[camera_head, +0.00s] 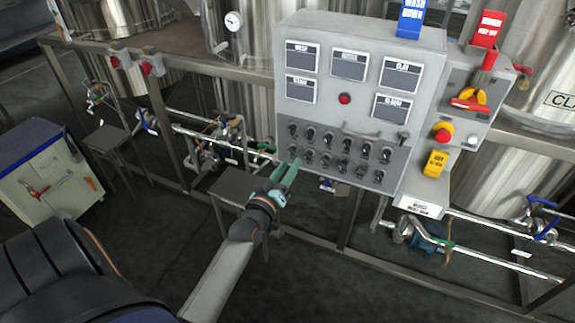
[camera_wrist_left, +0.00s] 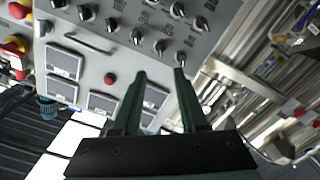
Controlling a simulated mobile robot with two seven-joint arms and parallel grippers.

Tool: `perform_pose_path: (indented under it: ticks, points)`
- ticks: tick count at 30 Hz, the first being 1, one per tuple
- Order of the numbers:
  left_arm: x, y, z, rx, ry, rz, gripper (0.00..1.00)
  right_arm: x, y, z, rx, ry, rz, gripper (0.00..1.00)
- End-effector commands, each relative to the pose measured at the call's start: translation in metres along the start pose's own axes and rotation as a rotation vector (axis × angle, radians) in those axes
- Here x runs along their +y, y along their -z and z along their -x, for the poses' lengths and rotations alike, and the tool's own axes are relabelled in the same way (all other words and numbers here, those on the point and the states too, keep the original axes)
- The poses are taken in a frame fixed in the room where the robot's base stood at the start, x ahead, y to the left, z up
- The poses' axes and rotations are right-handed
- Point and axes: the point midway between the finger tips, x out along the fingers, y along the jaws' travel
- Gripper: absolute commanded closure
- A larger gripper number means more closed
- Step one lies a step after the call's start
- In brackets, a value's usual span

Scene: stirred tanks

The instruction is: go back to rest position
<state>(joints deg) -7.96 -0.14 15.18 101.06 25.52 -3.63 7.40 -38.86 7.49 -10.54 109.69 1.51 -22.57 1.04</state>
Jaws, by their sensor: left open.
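My left gripper (camera_head: 287,173) reaches up from the bottom of the head view, with its green fingers in front of the lower left corner of the grey control panel (camera_head: 345,110). In the left wrist view the two green fingers (camera_wrist_left: 163,80) are apart with nothing between them. Their tips point toward the row of black knobs on the panel (camera_wrist_left: 90,60). One fingertip overlaps a knob (camera_wrist_left: 182,62) in that view; I cannot tell whether they touch. My right gripper is not in view.
A red-and-yellow switch box (camera_head: 478,100) adjoins the panel on the right. Steel tanks (camera_head: 240,110) stand behind a metal frame with pipes and valves. A pale cabinet (camera_head: 48,172) stands at the left. Dark floor (camera_head: 140,240) lies open at the lower left.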

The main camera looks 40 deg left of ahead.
Motion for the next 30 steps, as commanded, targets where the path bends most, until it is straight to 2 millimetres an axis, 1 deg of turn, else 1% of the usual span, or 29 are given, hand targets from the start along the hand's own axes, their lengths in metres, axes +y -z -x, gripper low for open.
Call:
perform_pose_path:
  ticks: [14,17,20,23,24,26,27,29,30]
  points:
    - [0.000,0.000,0.000,0.001,0.000,0.000,0.57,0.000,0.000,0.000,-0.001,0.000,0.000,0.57]
    - [0.001,-0.006,0.003,-0.017,-0.003,-0.014,0.57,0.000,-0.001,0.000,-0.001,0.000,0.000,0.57]
    - [0.003,-0.034,0.019,-0.099,-0.017,-0.079,0.57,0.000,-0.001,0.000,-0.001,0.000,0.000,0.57]
    - [0.007,-0.083,0.053,-0.248,-0.046,-0.194,0.57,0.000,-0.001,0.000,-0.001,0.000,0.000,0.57]
    - [0.008,-0.105,0.071,-0.317,-0.062,-0.247,0.57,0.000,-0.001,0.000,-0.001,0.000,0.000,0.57]
    - [0.010,-0.137,0.102,-0.422,-0.088,-0.324,0.57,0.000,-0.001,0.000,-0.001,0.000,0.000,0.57]
    - [0.011,-0.156,0.123,-0.488,-0.106,-0.373,0.57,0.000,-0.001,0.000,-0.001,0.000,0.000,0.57]
    - [0.011,-0.181,0.155,-0.581,-0.134,-0.438,0.57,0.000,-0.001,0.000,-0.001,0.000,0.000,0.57]
    - [0.012,-0.195,0.175,-0.635,-0.151,-0.477,0.57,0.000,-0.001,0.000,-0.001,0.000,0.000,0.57]
